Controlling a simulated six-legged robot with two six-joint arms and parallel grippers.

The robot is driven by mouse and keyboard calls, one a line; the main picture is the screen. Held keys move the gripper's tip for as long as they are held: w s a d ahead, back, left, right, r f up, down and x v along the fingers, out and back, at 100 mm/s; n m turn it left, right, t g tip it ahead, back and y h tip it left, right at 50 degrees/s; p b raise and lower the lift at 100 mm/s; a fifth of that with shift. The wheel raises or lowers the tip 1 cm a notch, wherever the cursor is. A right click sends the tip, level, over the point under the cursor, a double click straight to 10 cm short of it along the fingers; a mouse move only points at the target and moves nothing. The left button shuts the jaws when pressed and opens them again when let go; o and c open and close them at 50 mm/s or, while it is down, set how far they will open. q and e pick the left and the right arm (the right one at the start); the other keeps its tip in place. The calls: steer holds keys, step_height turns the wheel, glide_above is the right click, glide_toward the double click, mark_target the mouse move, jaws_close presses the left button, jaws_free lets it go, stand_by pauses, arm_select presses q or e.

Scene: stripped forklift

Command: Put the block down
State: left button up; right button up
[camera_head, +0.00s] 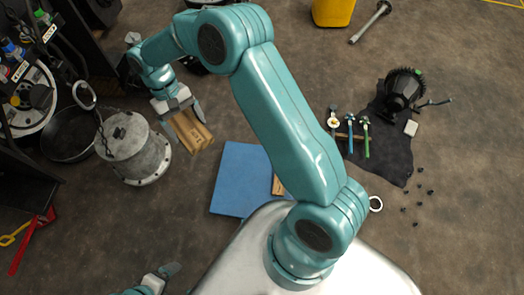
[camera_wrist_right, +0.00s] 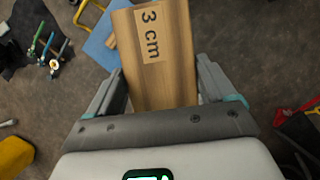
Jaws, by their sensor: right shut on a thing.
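A wooden block (camera_head: 192,133) is held by my right gripper (camera_head: 184,118) at the upper left of the head view. In the right wrist view the block (camera_wrist_right: 176,75) fills the space between the fingers and bears a "3 cm" label. The right gripper (camera_wrist_right: 165,100) is shut on it. The block appears to be above the floor, between a grey metal cylinder and a blue mat; its exact height is unclear. Part of my left gripper (camera_head: 160,276) shows at the bottom edge; its jaws cannot be made out.
The blue mat (camera_head: 235,180) lies on the floor, with another wooden piece (camera_head: 278,185) on it, partly behind my arm. The flanged grey cylinder (camera_head: 134,148) stands left of the held block. A dark cloth (camera_head: 390,157) with tools lies right. Floor between cylinder and mat is clear.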

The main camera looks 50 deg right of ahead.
steer(key=s+d+f+m+t+y+b, duration=0.1)
steer(key=d+f+m+b, duration=0.35)
steer(key=f, duration=0.95)
steer(key=s+d+f+m+t+y+b, duration=0.15)
steer(key=d+f+b, duration=0.45)
steer(key=f, duration=0.8)
steer(key=s+d+f+m+b, duration=0.2)
steer(key=d+f+m+b, duration=0.3)
steer(key=f, duration=0.8)
steer(key=shift+n, duration=0.5)
steer(key=f+b, duration=0.2)
steer(key=f, duration=0.3)
steer(key=f+b, duration=0.3)
steer(key=f, duration=0.3)
steer(key=a+f+b, duration=0.1)
steer(key=f+b, duration=0.1)
steer(key=f, duration=0.3)
steer(key=shift+w+f, duration=0.15)
step_height(320, 180, down, 4)
steer(key=b, duration=0.2)
steer(key=shift+f+b, duration=0.1)
steer(key=shift+b, duration=0.2)
